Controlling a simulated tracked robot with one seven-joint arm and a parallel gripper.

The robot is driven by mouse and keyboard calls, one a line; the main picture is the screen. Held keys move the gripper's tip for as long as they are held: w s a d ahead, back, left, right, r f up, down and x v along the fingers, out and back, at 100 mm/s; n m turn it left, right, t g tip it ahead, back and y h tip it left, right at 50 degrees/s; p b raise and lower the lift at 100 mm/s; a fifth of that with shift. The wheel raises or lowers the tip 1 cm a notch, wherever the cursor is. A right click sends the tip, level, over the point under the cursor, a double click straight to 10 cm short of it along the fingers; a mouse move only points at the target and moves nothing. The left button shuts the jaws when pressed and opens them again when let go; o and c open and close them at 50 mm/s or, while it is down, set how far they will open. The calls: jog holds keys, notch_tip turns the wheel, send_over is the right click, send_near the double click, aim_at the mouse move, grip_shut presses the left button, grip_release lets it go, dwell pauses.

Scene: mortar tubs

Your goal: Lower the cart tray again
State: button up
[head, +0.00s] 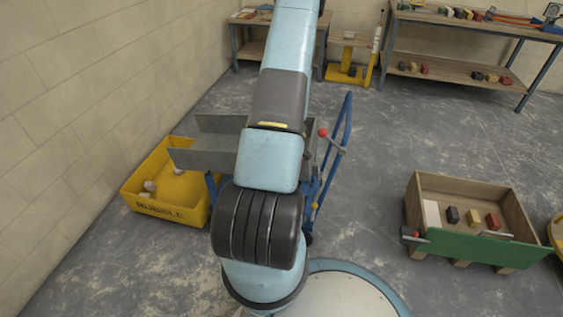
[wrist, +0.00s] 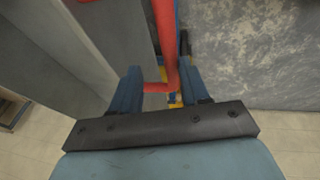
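The cart's grey tray (head: 205,159) is left of my arm in the head view, its left end over the edge of a yellow tub. My arm hides much of the tray, so its tilt is hard to tell. The cart's blue frame (head: 346,120) stands to the right, with a red knob (head: 323,132) beside it. My gripper (wrist: 157,78) shows only in the wrist view. Its blue fingers are apart, with a bent red bar (wrist: 166,45) between them and a gap beside it. Grey tray panels (wrist: 115,35) fill the left of that view.
The yellow rubble tub (head: 165,208) holds a few pale lumps by the left wall. A wooden crate with a green front (head: 470,246) holds several blocks at the right. Workbenches (head: 480,65) stand at the back. The floor between is clear.

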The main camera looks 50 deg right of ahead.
jog(key=shift+s, duration=0.1)
jog(key=shift+s+r, duration=0.25)
jog(key=shift+r, duration=0.25)
jog(key=v, duration=1.2)
jog(key=shift+r, duration=0.3)
jog(key=shift+w+a, duration=0.1)
dwell(0.4)
